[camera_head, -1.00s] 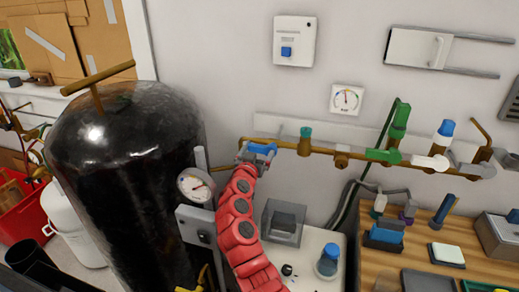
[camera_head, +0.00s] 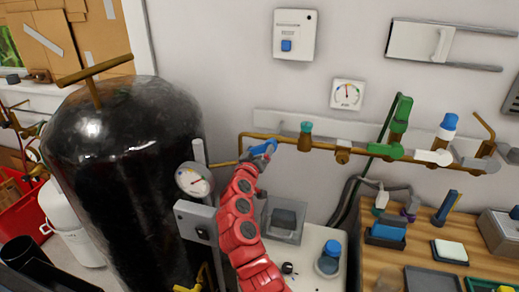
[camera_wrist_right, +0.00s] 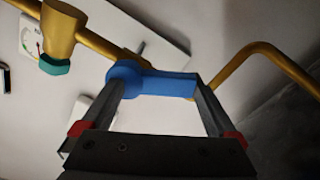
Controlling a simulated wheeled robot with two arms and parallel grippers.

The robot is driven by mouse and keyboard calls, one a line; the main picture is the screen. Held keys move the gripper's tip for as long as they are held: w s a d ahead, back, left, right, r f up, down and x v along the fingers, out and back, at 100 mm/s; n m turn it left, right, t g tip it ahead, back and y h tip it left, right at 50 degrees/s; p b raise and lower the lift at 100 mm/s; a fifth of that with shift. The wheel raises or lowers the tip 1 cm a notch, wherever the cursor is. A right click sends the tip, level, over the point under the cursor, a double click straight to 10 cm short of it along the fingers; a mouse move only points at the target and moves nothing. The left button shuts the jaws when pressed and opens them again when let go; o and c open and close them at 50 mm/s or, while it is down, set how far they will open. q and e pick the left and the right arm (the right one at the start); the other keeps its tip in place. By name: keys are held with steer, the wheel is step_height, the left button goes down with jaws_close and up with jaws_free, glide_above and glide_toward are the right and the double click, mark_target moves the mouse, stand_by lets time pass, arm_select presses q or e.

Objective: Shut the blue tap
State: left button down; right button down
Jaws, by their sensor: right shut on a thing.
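The blue tap (camera_head: 265,147) sits at the left end of the brass pipe (camera_head: 325,145) on the wall. In the head view its lever slants up to the right, partly hidden by my right gripper (camera_head: 258,158). In the right wrist view the blue lever (camera_wrist_right: 160,83) lies across between the two fingertips of my right gripper (camera_wrist_right: 158,90), which is shut on it. The lever's round end is at the left, near the brass pipe (camera_wrist_right: 105,45). My left gripper is not in view.
A green-capped brass fitting (camera_head: 306,132) is right of the tap on the same pipe, with green (camera_head: 398,120) and white (camera_head: 440,145) taps farther right. A black tank (camera_head: 120,170) with a gauge (camera_head: 194,180) stands left of my right arm.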

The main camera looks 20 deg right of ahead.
steer(key=n, duration=0.1)
steer(key=f+n, duration=0.1)
steer(key=shift+s+d+n, duration=0.15)
steer(key=shift+d+n, duration=0.05)
steer(key=shift+n, duration=0.2)
steer(key=n, duration=0.1)
steer(key=n+p, duration=0.1)
steer(key=shift+s+d+f+n, duration=0.15)
steer(key=shift+d+f+n, duration=0.1)
steer(key=shift+n, duration=0.15)
steer(key=shift+s+d+f+n+p, duration=0.25)
steer(key=shift+n+p, duration=0.35)
steer(key=shift+n, duration=0.5)
steer(key=shift+s+d+f+n+p, duration=0.1)
steer(key=shift+d+n+p, duration=0.35)
steer(key=shift+n, duration=0.65)
steer(key=shift+s+d+f+n+p, duration=0.1)
steer(key=shift+s+d+n+p, duration=0.1)
steer(key=shift+n+p, duration=0.7)
steer(key=shift+n, duration=0.4)
jaws_free()
